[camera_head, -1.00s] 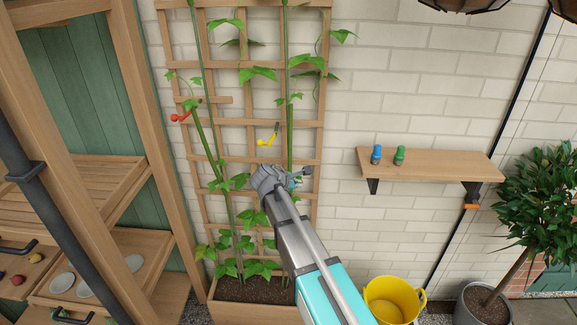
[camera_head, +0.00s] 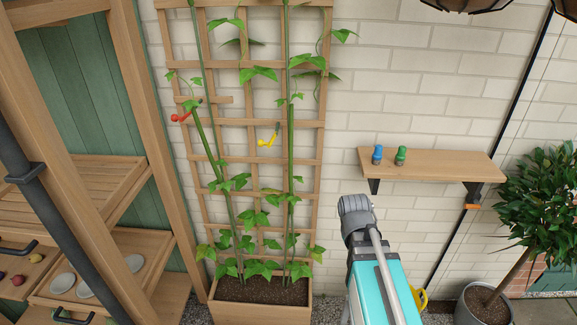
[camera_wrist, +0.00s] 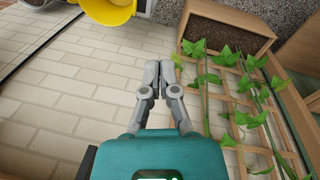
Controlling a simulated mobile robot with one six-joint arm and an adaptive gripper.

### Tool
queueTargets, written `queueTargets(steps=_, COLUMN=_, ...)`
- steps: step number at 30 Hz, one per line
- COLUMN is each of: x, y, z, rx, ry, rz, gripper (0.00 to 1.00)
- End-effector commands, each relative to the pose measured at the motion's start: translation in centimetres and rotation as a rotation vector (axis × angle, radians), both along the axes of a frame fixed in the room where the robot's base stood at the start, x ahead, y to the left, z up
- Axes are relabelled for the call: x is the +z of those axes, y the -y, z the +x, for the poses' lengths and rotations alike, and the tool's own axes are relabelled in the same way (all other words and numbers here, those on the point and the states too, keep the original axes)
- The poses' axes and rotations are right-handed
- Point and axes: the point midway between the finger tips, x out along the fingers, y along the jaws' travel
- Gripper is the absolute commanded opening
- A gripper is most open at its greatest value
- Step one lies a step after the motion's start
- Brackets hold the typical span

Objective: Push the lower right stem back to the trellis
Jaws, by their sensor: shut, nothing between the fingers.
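The wooden trellis (camera_head: 320,150) stands against the brick wall in a planter box (camera_head: 262,312). The lower right stem (camera_head: 291,150) runs upright along the right part of the trellis, close to its slats; I cannot tell whether it touches them. A second stem (camera_head: 203,130) on the left leans at its middle. A red clip (camera_head: 181,117) and a yellow clip (camera_head: 268,141) sit on the trellis. My gripper (camera_wrist: 158,65) is shut and empty in the wrist view, in front of bare wall beside the trellis. In the head view my arm hides its fingers.
A wooden shelf (camera_head: 430,164) with a blue clip (camera_head: 377,154) and a green clip (camera_head: 400,155) is on the wall to the right. A yellow bucket (camera_wrist: 108,10) and a potted bush (camera_head: 535,205) stand at right. Wooden shelving (camera_head: 125,185) fills the left. Bare wall lies between trellis and shelf.

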Motion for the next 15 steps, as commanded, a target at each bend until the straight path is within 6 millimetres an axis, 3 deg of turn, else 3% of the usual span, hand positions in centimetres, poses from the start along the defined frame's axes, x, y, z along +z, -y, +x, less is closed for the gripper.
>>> queueTargets(steps=3, x=-0.1, y=0.2, z=-1.6, rx=-0.077, ry=-0.015, rz=0.047, gripper=0.0)
queueTargets(steps=12, x=-0.1, y=-0.3, z=-3.9, rx=-0.201, ry=-0.048, rz=0.126, gripper=0.0)
queueTargets(steps=15, x=-0.4, y=-0.4, z=-3.5, rx=-0.181, ry=-0.038, rz=0.109, gripper=0.0)
